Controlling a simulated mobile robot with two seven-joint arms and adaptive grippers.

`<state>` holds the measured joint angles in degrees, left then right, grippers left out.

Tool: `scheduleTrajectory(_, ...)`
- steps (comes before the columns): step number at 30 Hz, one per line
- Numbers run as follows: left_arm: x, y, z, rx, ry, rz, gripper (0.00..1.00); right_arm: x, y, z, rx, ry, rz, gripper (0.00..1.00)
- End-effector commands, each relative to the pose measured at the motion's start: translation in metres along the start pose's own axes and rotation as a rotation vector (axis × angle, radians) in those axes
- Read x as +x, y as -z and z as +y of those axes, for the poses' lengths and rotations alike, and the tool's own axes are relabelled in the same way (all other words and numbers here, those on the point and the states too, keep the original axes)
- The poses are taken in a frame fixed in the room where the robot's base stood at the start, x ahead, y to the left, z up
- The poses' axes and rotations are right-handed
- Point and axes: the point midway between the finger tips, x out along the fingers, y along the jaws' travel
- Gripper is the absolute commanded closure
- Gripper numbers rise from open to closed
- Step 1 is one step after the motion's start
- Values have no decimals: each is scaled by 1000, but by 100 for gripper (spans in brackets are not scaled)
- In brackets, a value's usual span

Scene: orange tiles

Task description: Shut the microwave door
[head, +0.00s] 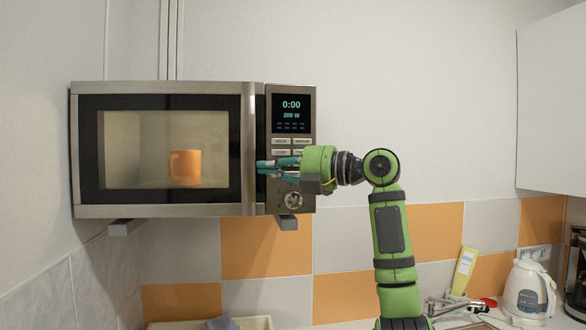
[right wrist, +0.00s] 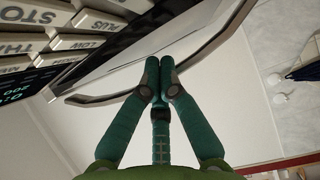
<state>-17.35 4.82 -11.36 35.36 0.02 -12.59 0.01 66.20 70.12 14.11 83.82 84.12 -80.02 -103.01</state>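The microwave (head: 290,180) is mounted high on the wall at the left. Its door (head: 88,150) lies flat or nearly flat against the front; I cannot tell whether a small gap is left. An orange mug (head: 185,168) shows through the window. My right gripper (head: 262,165) is at the door's right edge, by the handle (head: 248,120). In the right wrist view its fingertips (right wrist: 160,75) are together with nothing seen between them, overlapping the curved metal handle (right wrist: 215,50); contact is unclear. My left gripper is out of view.
The button panel (right wrist: 50,45) is close beside the right fingers. Two brackets (head: 286,222) support the microwave. A white cabinet (head: 550,100) hangs at the right. The wall between is clear.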

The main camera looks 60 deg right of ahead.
Motion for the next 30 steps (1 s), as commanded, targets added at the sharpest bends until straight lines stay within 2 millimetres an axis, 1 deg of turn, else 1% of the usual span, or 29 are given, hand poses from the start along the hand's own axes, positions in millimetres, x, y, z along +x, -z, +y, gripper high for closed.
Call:
scheduleTrajectory(5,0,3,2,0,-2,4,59,-30,-1,0,-1,1,-3,100)
scheduleTrajectory(12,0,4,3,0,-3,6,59,-78,-2,0,1,-1,-3,100)
scheduleTrajectory(16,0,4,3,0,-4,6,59,-98,-2,0,1,0,-3,100)
scheduleTrajectory(18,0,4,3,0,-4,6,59,-105,-2,0,1,1,-3,100)
scheduleTrajectory(21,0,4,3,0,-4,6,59,-111,-2,-1,1,3,-3,100)
scheduleTrajectory(30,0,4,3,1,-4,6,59,-113,-2,-1,1,2,-3,100)
